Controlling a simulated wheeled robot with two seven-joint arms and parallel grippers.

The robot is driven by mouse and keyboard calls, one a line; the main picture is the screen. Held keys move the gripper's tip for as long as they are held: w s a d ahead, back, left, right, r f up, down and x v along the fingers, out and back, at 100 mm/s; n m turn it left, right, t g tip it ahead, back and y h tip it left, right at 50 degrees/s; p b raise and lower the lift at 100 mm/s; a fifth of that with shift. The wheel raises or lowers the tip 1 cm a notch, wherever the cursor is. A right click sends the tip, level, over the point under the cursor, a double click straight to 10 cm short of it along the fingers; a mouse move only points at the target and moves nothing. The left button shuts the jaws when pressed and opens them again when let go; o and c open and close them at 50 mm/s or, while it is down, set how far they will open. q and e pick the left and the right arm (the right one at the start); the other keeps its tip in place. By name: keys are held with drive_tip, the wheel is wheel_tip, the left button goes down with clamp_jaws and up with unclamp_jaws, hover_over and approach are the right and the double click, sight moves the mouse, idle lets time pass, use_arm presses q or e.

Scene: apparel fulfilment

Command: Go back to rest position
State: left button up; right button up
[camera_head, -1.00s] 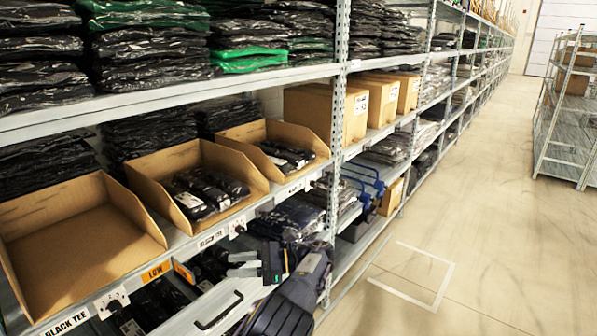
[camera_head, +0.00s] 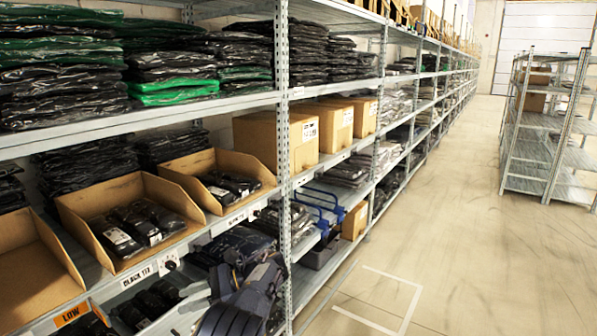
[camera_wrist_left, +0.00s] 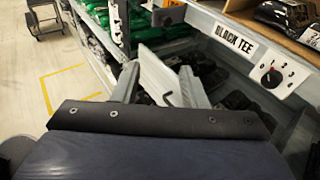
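My left gripper (camera_head: 196,299) is low in the head view, in front of the lower shelf, with its dark wrist and forearm to its right. Its pale fingers point left and look apart, with nothing seen between them. My right gripper is in neither view.
The shelving upright (camera_head: 283,150) stands close to the right of my left arm. Open cardboard bins (camera_head: 70,207) and a BLACK TEE label (camera_head: 139,274) line the shelf above the gripper. Bagged garments fill the racks. The aisle floor (camera_head: 480,230) on the right is clear.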

use_arm(q)
drive_tip(key=s+a+r+n+t+h, duration=0.1)
drive_tip(key=s+a+n+h, duration=0.2)
drive_tip(key=s+a+h, duration=0.3)
drive_tip(key=s+a+n+h, duration=0.3)
drive_tip(key=s+h, duration=0.2)
drive_tip(key=s, duration=0.3)
drive_tip(key=s+d+n+t+h, duration=0.4)
drive_tip(key=s+d, duration=0.3)
drive_tip(key=s, duration=0.3)
drive_tip(key=s+d+r+n+t+h, duration=0.1)
drive_tip(key=s+d+n+t+h, duration=0.2)
drive_tip(key=s, duration=0.8)
drive_tip(key=d+n+t, duration=0.2)
drive_tip(key=d+n, duration=0.1)
drive_tip(key=shift+d+r+h, duration=0.15)
drive_tip(key=shift+d+h, duration=0.25)
drive_tip(key=shift+s, duration=0.1)
idle(3.7)
